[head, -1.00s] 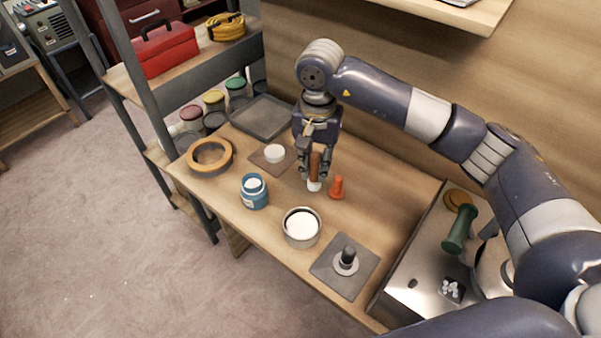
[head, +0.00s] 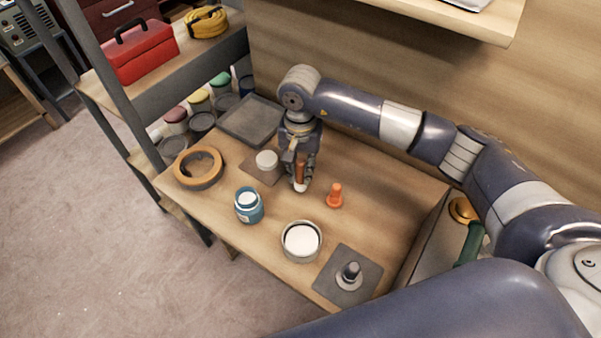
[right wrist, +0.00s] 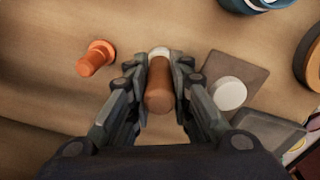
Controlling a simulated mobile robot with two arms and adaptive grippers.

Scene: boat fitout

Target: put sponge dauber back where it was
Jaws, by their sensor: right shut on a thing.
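The sponge dauber (head: 300,173) has a brown handle and a white lower end. My right gripper (head: 299,171) is shut on its handle and holds it upright, white end down, above or at the wooden table; I cannot tell whether it touches. In the right wrist view the dauber (right wrist: 159,88) sits between the fingers (right wrist: 160,85). A brown square mat (head: 258,176) with a white round piece (head: 267,160) on it lies just left of the gripper in the head view. My left gripper is not in view.
An orange cone-like piece (head: 335,195) stands close right of the dauber. A blue jar (head: 249,205), a tin of white stuff (head: 301,241), a tape roll (head: 200,167), a grey tray (head: 249,120) and a dark mat with a knobbed piece (head: 367,272) share the table.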

